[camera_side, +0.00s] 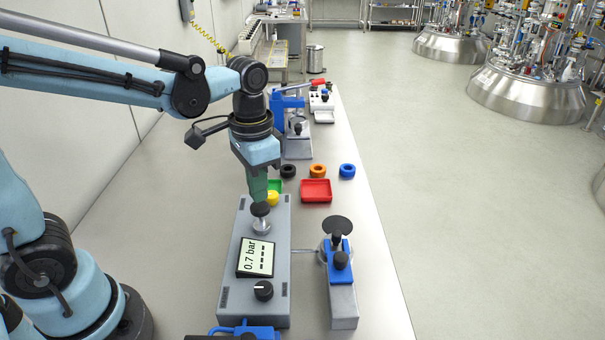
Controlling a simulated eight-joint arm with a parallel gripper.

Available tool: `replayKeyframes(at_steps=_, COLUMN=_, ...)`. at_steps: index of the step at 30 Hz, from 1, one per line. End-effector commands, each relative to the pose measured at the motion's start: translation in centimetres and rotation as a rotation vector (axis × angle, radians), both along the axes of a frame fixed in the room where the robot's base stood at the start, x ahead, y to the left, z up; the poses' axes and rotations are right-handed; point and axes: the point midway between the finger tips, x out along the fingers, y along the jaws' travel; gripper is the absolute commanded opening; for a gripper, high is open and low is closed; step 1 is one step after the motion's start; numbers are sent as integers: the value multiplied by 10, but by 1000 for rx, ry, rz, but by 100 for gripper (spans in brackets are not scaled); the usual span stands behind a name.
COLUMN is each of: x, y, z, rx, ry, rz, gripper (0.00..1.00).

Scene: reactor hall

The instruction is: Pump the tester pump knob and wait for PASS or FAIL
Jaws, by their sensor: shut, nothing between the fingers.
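The grey tester (231,284) lies lengthwise on the bench. Its tilted display (257,259) reads 0.7 bar with a row of dashes beside it; I see neither PASS nor FAIL. The black-topped pump knob (260,209) stands on a metal stem at the far part of the tester. My gripper (259,198) points down with its green fingers shut and empty, directly over the knob. The fingertips are at or just above the knob top; I cannot tell whether they touch. A black dial (263,290) sits near the tester's front end.
A grey fixture with a blue clamp (339,258) stands right of the tester, joined by a thin line. Behind are a red tray (316,190), black, orange and blue rings (347,171), and a blue press (289,104). The bench's right strip is clear.

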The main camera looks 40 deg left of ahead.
Motion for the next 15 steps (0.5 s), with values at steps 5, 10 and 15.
replayKeyframes(at_steps=5, x=0, y=0, z=-1, rx=0, ry=0, rz=0, gripper=0)
replayKeyframes(at_steps=10, x=1, y=0, z=-5, rx=0, ry=0, rz=0, gripper=0)
replayKeyframes(at_steps=15, x=1, y=0, z=-10, rx=0, ry=0, rz=0, gripper=0)
